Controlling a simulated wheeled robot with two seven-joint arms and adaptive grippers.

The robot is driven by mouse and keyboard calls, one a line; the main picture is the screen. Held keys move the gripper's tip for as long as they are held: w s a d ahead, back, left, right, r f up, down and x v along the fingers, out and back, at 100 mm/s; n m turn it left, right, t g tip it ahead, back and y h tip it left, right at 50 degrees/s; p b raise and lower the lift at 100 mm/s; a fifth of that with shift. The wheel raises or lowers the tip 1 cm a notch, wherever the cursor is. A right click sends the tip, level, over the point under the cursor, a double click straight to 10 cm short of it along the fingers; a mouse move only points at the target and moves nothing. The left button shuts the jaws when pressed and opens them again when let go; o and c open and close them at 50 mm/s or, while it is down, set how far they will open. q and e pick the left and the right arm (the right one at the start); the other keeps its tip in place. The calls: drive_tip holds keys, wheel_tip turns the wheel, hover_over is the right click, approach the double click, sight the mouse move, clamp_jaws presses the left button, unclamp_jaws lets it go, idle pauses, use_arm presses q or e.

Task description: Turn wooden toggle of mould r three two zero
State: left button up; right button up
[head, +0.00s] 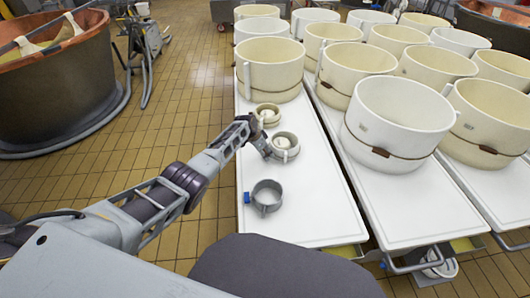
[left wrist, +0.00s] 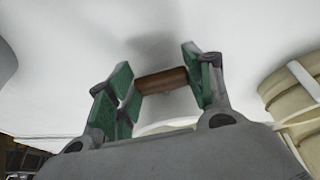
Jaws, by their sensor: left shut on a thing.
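My left gripper (head: 265,151) reaches in from the left to a small mould (head: 286,155) with a pale inside on the near white table. In the left wrist view, the green-padded fingers of this gripper (left wrist: 158,82) are closed on a short brown wooden toggle (left wrist: 163,80), which lies across between them. The toggle is not visible in the head view, where the gripper covers part of the small mould's left side. I cannot read any number on the mould. My right gripper is in neither view.
Another small mould (head: 267,115) stands just behind, and a grey ring with a blue tab (head: 266,196) stands nearer. Large cream moulds (head: 270,68) fill the back and the tables (head: 345,145) at right. A copper vat (head: 60,85) stands left.

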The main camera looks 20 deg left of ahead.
use_arm(q)
drive_tip(key=o, duration=1)
drive_tip(key=shift+a+r, duration=0.1)
drive_tip(key=shift+r, duration=0.15)
drive_tip(key=shift+v, duration=5.7)
